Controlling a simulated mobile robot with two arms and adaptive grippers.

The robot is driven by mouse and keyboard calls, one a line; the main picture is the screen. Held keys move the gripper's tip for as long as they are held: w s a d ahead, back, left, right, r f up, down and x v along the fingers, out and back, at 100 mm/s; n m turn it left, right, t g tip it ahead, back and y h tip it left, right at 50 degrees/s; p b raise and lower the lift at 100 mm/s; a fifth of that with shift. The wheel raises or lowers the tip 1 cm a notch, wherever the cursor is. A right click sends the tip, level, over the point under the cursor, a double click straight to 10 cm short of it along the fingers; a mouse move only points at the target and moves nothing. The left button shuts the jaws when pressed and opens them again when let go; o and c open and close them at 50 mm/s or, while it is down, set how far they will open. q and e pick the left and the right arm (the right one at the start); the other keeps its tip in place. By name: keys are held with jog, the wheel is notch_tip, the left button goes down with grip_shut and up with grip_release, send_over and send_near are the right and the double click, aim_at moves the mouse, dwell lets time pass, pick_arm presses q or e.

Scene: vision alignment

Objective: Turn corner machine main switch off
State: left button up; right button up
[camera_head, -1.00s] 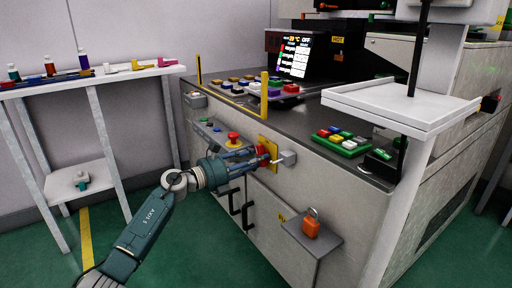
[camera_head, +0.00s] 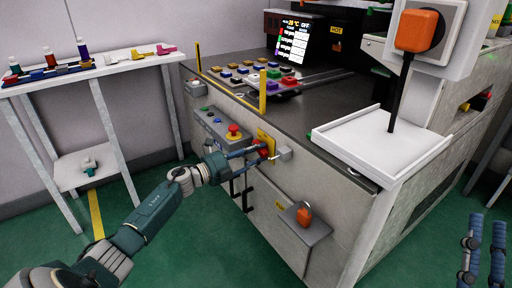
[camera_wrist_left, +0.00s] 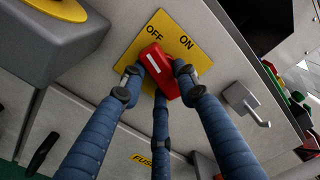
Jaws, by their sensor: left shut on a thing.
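The main switch is a red handle (camera_wrist_left: 160,72) with a white mark on a yellow plate (camera_wrist_left: 205,62) lettered OFF and ON. In the left wrist view the handle is tilted, its upper end near the OFF lettering.
A grey padlock-like latch (camera_head: 284,153) sits right beside the switch plate. A control box (camera_head: 217,130) with a red emergency button (camera_head: 234,131) is to the left. A white tray (camera_head: 345,134) overhangs at the right.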

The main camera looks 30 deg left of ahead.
pick_arm(q)
jog(key=shift+r+n+p, duration=0.15)
jog(key=shift+n+p, duration=0.55)
jog(key=shift+n, duration=0.2)
jog(key=shift+n+p, duration=0.6)
jog(key=shift+n, duration=0.3)
pick_arm(e)
jog(key=w+f+g+h, duration=0.1)
jog(key=f+g, duration=0.3)
jog(key=f, duration=0.4)
jog(key=w+f+g+h, duration=0.2)
jog(key=w+f+g, duration=0.1)
jog(key=f, duration=0.5)
jog(key=shift+w+d+g, duration=0.35)
jog(key=shift+w+g, duration=0.05)
jog(key=shift+g, duration=0.3)
pick_arm(q)
jog(key=o, duration=1.2)
jog(key=shift+c, duration=0.2)
jog(key=shift+s, duration=0.1)
jog(key=v, duration=1.2)
